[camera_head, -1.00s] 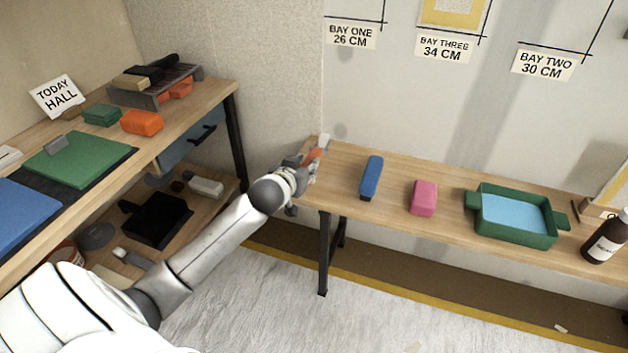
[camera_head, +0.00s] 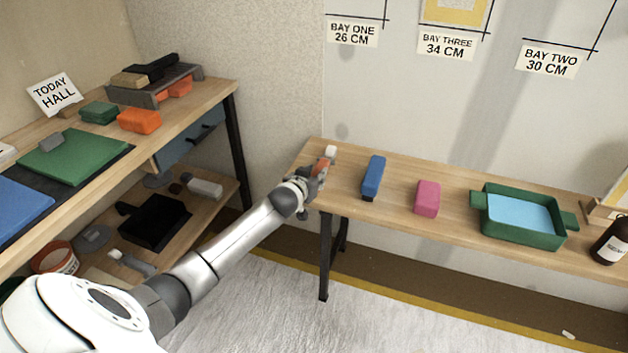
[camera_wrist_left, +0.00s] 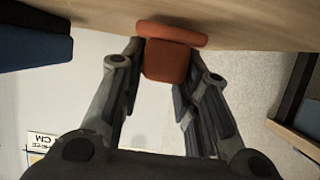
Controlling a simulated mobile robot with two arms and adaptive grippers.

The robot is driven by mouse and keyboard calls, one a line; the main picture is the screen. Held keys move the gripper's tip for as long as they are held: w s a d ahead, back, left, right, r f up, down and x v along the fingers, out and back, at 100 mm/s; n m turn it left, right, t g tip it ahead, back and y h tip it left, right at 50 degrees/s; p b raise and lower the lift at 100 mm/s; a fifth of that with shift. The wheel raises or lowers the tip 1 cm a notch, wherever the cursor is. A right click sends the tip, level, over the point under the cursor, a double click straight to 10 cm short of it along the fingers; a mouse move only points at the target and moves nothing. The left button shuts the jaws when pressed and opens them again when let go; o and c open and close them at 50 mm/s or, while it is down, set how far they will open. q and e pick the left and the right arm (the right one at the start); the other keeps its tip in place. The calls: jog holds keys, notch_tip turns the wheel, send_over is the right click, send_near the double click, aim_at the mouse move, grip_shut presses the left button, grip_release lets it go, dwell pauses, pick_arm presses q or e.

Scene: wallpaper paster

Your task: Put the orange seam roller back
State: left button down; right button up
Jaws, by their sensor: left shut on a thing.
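The orange seam roller (camera_head: 321,166) has an orange handle and a pale end; it is at the left end of the right-hand wooden table. My left gripper (camera_head: 315,178) is shut on it, and the fingers partly hide it. In the left wrist view, its orange body (camera_wrist_left: 168,62) sits between the two fingers, close to the wooden surface. I cannot tell whether it touches the table. My right gripper is not in view.
A blue block-like tool (camera_head: 374,176), a pink block (camera_head: 427,199), a green tray (camera_head: 521,236) and a dark bottle (camera_head: 611,242) stand along the same table (camera_head: 400,168). On the left bench, a grey rack (camera_head: 148,97) holds tools beside an orange block (camera_head: 139,121).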

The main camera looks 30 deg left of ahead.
pick_arm(q)
jog(key=shift+f, duration=0.15)
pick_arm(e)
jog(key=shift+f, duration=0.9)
pick_arm(q)
jog(key=shift+f, duration=0.15)
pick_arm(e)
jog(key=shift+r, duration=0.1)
pick_arm(q)
jog(key=c, duration=1.3)
grip_release()
jog(key=shift+f, duration=0.15)
jog(key=shift+o, duration=1)
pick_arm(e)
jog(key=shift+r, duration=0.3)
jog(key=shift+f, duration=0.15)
